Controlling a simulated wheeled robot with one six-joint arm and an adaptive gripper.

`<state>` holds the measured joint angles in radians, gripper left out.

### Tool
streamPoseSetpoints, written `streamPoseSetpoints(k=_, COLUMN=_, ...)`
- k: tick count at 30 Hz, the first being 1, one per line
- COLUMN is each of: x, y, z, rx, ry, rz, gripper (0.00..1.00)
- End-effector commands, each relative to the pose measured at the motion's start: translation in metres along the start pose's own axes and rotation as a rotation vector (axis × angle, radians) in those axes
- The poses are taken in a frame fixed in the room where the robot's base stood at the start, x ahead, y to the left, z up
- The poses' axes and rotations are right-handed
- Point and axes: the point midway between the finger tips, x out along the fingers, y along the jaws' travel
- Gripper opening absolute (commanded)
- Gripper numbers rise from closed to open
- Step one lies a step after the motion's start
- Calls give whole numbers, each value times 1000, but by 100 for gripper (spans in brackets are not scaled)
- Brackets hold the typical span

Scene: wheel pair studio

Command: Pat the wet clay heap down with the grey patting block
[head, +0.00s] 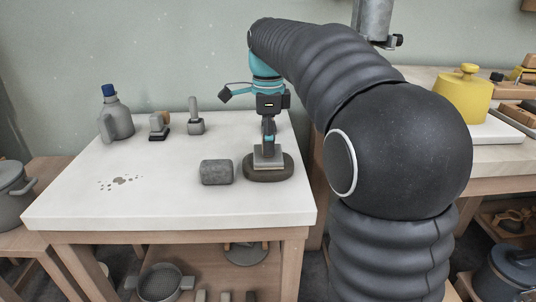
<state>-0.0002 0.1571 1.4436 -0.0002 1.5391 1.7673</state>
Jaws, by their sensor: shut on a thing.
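My gripper (269,142) points down over the right part of the white table and is shut on the grey patting block (267,158). The block's flat underside is at the top of the wet clay heap (283,171). The block looks to be touching the clay, but the exact contact is hard to tell from here. The heap is a low, dark grey-brown round mound near the table's right edge. The block hides the middle of its top.
A grey bottle with a blue cap (115,117) and two small tools (158,126) (195,118) stand farther back. A yellow pot (464,97) stands at right.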

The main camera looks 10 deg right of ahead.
Motion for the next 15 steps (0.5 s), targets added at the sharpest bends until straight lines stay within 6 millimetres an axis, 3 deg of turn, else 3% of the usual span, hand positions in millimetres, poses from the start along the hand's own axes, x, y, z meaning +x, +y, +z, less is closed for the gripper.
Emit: streamPoseSetpoints(k=15, x=-6, y=0, z=0, rx=0, ry=0, rz=1, gripper=12)
